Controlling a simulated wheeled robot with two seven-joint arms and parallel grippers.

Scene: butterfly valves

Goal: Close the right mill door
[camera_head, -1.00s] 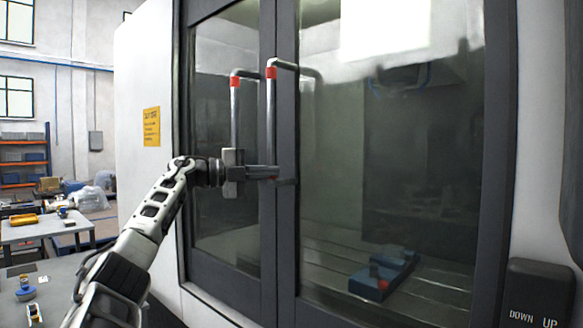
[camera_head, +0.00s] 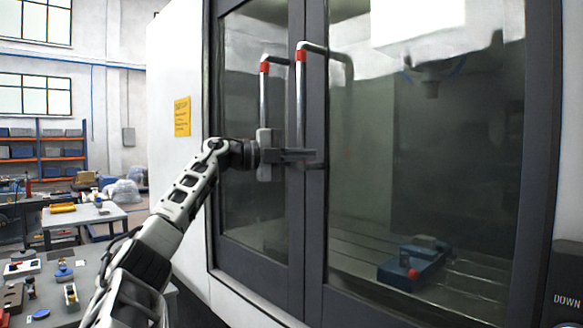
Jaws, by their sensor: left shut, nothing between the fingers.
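The right mill door (camera_head: 314,225) has a dark frame around a large window, and its upright metal handle (camera_head: 301,95) has a red band near the top. The left door (camera_head: 295,235) stands beside it, with a similar handle (camera_head: 264,100). I see no clear gap between the two frames. My left gripper (camera_head: 312,156) is shut and empty. Its fingers point right across the meeting edges, at the lower end of the right door's handle. I cannot tell whether they touch it; they hide part of it. My right gripper is not in view.
Through the glass, a blue fixture (camera_head: 412,268) with a red knob lies on the mill bed. A control box (camera_head: 566,290) stands at the lower right. A bench with small parts (camera_head: 70,270), a table (camera_head: 85,215) and shelves (camera_head: 60,150) are on the left.

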